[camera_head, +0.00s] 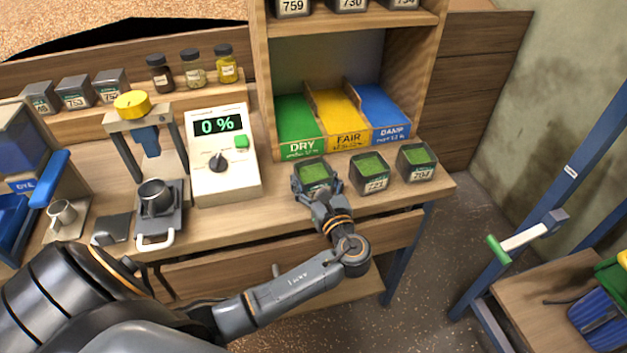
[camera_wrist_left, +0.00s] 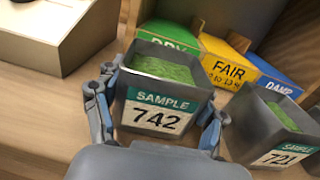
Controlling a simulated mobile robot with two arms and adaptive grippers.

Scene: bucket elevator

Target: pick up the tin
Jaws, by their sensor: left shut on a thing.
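A square grey tin (camera_head: 314,174) filled with green grains stands near the front edge of the bench, in front of the DRY bin. In the left wrist view the tin (camera_wrist_left: 165,92) carries a label reading SAMPLE 742. My left gripper (camera_head: 322,198) reaches it from the front. In the left wrist view the left gripper's fingers (camera_wrist_left: 155,108) are on both sides of this tin, shut on it. The tin looks upright; I cannot tell whether it touches the bench. My right gripper is not in view.
Two similar tins stand to the right: tin 721 (camera_head: 369,172) and another tin (camera_head: 417,162). Behind are the green DRY bin (camera_head: 298,127), yellow FAIR bin (camera_head: 337,117) and blue DAMP bin (camera_head: 382,110). A meter reading 0 % (camera_head: 225,165) stands at left.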

